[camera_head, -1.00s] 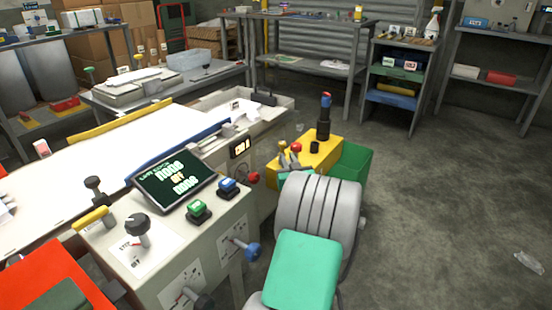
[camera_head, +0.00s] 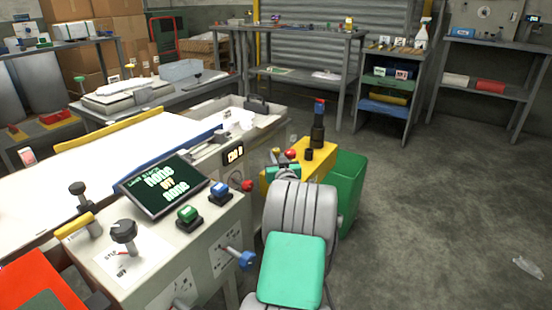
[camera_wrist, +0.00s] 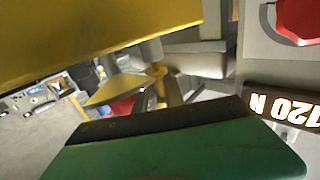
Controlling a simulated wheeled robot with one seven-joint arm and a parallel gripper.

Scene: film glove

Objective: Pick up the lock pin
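I cannot say for sure which part is the lock pin. A short yellowish pin with a collar (camera_wrist: 159,76) shows in the wrist view, in the gap between a large yellow surface above and a green, dark-edged piece below. My gripper (camera_head: 281,158) is small and partly hidden by my own arm in the head view, close to the left end of the yellow block (camera_head: 318,160). A red knob (camera_head: 290,154) is close by it. The fingertips do not show clearly, so I cannot tell whether they hold anything.
A console with a screen (camera_head: 165,185), a green button (camera_head: 188,215), a blue button (camera_head: 221,191) and a blue-ended lever (camera_head: 245,260) stands left of my arm. A dark post (camera_head: 318,130) rises from the yellow block. A green bin (camera_head: 348,180) stands right. Floor farther right is mostly clear.

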